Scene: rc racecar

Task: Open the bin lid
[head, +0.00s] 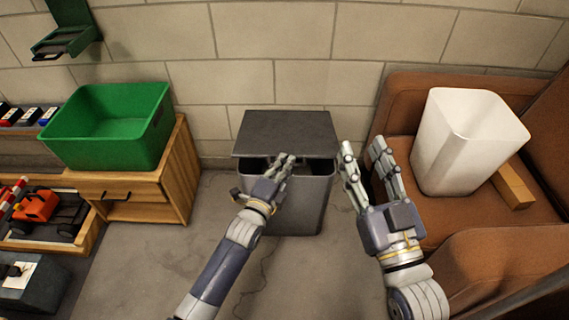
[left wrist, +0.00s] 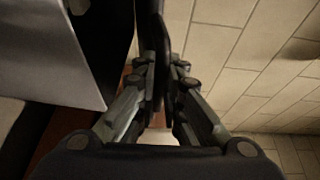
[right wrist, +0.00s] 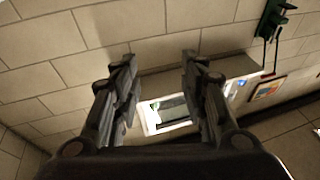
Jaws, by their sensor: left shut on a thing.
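A dark grey bin (head: 300,205) stands on the floor against the block wall. Its flat dark lid (head: 287,128) is raised off the front of the rim, with a dark gap below the lid's front edge. My left gripper (head: 285,160) is at that front edge and shut on the lid. In the left wrist view, the fingers (left wrist: 160,75) pinch a thin dark plate. My right gripper (head: 363,148) is open and empty, to the right of the bin. Its fingers (right wrist: 160,60) stand apart in the right wrist view.
A green tub (head: 110,150) sits on a wooden cabinet (head: 160,195) at the left. A white container (head: 455,145) and a tan block (head: 513,186) rest on a brown sofa (head: 405,100) at the right. Bare floor (head: 140,260) lies in front of the cabinet.

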